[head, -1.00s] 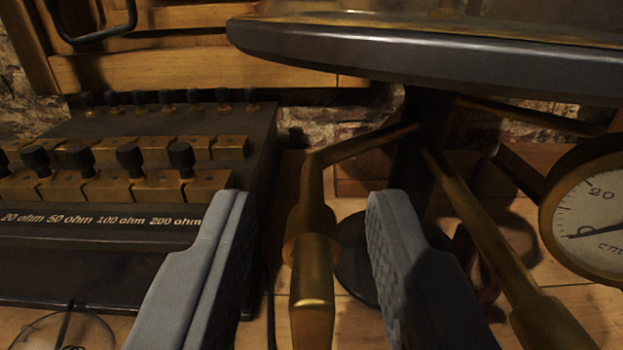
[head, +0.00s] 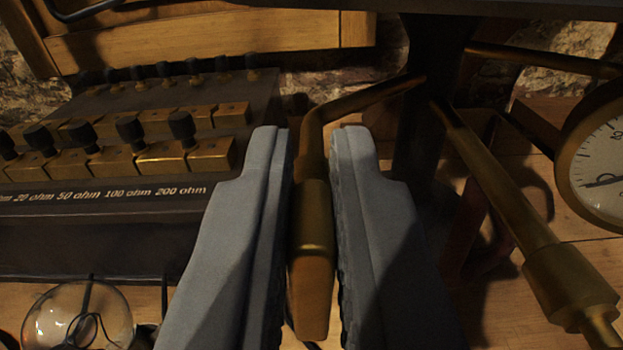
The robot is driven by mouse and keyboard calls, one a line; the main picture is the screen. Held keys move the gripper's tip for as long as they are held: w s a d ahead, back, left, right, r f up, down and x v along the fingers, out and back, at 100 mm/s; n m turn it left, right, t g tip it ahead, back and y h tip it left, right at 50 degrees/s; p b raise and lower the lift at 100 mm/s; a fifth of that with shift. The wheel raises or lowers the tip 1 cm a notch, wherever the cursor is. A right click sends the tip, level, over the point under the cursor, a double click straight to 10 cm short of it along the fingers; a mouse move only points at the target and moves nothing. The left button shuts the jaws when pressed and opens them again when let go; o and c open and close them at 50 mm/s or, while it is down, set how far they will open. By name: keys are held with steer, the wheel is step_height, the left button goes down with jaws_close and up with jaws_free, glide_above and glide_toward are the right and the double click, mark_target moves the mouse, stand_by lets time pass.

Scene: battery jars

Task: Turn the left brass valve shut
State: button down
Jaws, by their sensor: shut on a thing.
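The left brass valve (head: 312,240) is in the middle of the head view. Its flat brass handle points towards me, and a bent brass pipe (head: 365,98) runs from behind it up to a dark column. My gripper (head: 320,140) has one grey finger on each side of the valve and is shut on its handle. The fingers hide the sides of the valve. A second brass valve (head: 568,280) stands on a slanting pipe at the right, apart from my gripper.
A resistance box (head: 90,225) with brass blocks and black knobs fills the left. A round dial gauge (head: 600,165) is at the right edge. A glass bulb (head: 78,315) lies at lower left. The dark column (head: 425,130) stands close behind the right finger.

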steer(key=m, duration=0.4)
steer(key=d+f+m, duration=0.1)
steer(key=m, duration=0.3)
steer(key=d+m, duration=0.1)
steer(key=m, duration=0.3)
steer(key=shift+f, duration=0.25)
steer(key=shift+d+m, duration=0.1)
steer(key=shift+m, duration=0.3)
steer(key=c, duration=1.5)
jaws_free()
steer(key=shift+s, duration=0.15)
steer(key=s, duration=1.7)
steer(key=shift+a, duration=0.3)
steer(key=shift+s, duration=0.1)
